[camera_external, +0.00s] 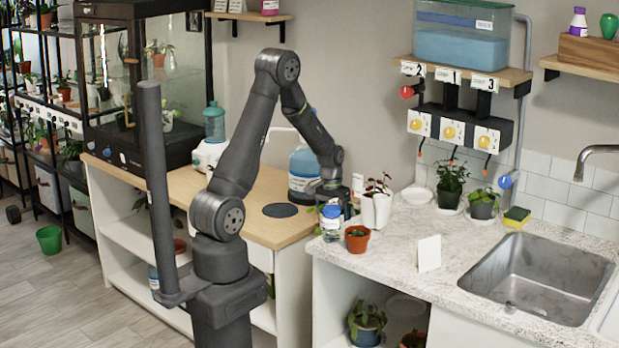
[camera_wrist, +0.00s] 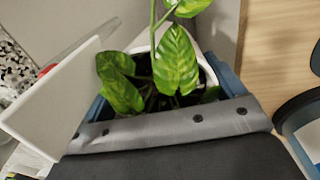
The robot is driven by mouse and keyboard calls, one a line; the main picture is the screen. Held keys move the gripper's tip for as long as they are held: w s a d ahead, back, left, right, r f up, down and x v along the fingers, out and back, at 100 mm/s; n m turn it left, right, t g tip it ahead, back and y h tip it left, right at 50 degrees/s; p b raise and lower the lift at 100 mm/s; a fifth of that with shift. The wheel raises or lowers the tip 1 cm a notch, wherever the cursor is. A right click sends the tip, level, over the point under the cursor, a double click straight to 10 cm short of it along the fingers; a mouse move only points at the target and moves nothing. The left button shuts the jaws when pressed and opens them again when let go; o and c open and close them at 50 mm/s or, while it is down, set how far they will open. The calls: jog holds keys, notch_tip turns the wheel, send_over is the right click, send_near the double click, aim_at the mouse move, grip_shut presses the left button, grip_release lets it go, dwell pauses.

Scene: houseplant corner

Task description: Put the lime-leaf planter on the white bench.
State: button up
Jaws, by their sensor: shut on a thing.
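The lime-leaf planter is a white pot (camera_wrist: 206,74) with yellow-green variegated leaves (camera_wrist: 175,60) and dark soil, seen from above in the wrist view. My gripper (camera_wrist: 160,95) is shut on it, with a blue finger pad on each side of the pot. In the external view my gripper (camera_external: 334,192) is low between the wood top and the stone counter, and the planter is mostly hidden there. The white bench could be the wood-topped white unit (camera_external: 290,285) or the pale stone counter (camera_external: 400,272); I cannot tell which.
Close to the gripper stand a blue-and-white bottle (camera_external: 331,224), a terracotta pot plant (camera_external: 357,240) and a white planter (camera_external: 376,210). A large blue-filled bottle (camera_external: 303,168) stands behind. A white card (camera_external: 429,253) stands before the sink (camera_external: 540,275). The near wood top is clear.

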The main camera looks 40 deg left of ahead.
notch_tip(320, 180, up, 35)
jog(key=s+d+m, duration=0.2)
jog(key=s+d, duration=0.3)
jog(key=d, duration=0.7)
jog(key=s+d+m, duration=0.2)
jog(key=s+d, duration=0.3)
jog(key=d, duration=0.7)
jog(key=s+d+m, duration=0.2)
jog(key=s+d, duration=0.3)
jog(key=d, duration=0.7)
notch_tip(320, 180, down, 12)
jog(key=r, duration=0.1)
jog(key=shift+w+a+f, duration=0.85)
jog(key=shift+w+f, duration=0.8)
jog(key=shift+f, duration=0.3)
jog(key=shift+w+a+f, duration=0.85)
jog(key=shift+w+f, duration=0.85)
jog(key=shift+f, duration=0.2)
jog(key=shift+w+a+f, duration=0.85)
jog(key=shift+w+f, duration=0.8)
jog(key=shift+f, duration=0.3)
jog(key=o, duration=1.2)
jog(key=shift+f, duration=0.15)
jog(key=shift+c, duration=0.2)
